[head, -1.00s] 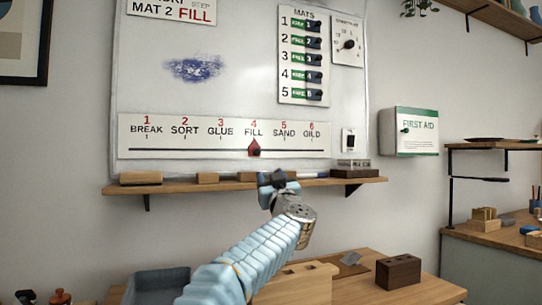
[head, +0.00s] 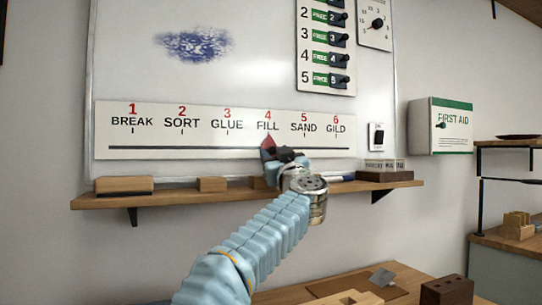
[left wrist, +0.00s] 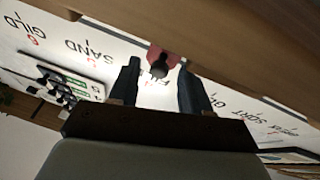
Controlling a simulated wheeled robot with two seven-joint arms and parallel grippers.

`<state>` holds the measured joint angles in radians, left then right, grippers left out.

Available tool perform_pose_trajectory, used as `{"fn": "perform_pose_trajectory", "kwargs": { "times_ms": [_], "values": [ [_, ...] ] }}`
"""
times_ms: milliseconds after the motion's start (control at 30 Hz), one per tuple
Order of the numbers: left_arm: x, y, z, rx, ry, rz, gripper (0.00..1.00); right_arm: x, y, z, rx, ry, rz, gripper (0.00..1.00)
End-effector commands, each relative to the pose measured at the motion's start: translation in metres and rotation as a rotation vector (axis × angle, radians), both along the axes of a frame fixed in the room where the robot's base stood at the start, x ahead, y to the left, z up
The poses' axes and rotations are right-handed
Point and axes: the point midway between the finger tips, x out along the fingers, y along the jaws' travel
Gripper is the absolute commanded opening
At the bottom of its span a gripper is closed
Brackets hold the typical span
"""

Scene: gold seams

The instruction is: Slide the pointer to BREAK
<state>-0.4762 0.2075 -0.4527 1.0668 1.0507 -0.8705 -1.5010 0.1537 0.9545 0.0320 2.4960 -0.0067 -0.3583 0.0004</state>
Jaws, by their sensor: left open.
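The red pointer (head: 268,142) sits on the white step strip (head: 180,152) under 4 FILL, its lower part hidden by my left gripper (head: 283,156) in the head view. BREAK (head: 132,121) is at the strip's far left, under 1. In the left wrist view the pointer (left wrist: 163,59), with its dark knob, shows between the tips of my left gripper (left wrist: 156,75). The two fingers are apart, one on each side of it, with gaps visible. Whether the fingers reach past the knob I cannot tell. My right gripper is not in view.
A wooden ledge (head: 165,192) runs just below the strip and carries wooden blocks (head: 124,185), a marker (head: 341,178) and a dark card box (head: 384,177). The slot line left of the pointer is clear. A first aid box (head: 441,126) hangs at right.

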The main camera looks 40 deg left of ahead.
Motion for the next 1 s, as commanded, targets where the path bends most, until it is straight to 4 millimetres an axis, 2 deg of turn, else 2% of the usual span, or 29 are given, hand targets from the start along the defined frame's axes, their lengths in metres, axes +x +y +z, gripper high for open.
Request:
{"fn": "perform_pose_trajectory", "kwargs": {
  "times_ms": [300,600,633,1000],
  "values": [
    [-0.0007,-0.0008,0.0011,0.0,0.001,0.001,0.48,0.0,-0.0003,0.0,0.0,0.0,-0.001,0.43],
    [-0.0006,-0.0007,0.0011,0.001,0.001,0.0,0.02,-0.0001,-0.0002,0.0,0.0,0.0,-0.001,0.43],
    [-0.0006,-0.0007,0.0009,0.001,0.001,0.0,0.0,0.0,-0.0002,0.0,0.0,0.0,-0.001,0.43],
    [-0.0023,0.0028,0.0004,0.0,0.001,0.001,0.0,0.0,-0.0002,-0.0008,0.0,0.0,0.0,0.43]
  ]
}}
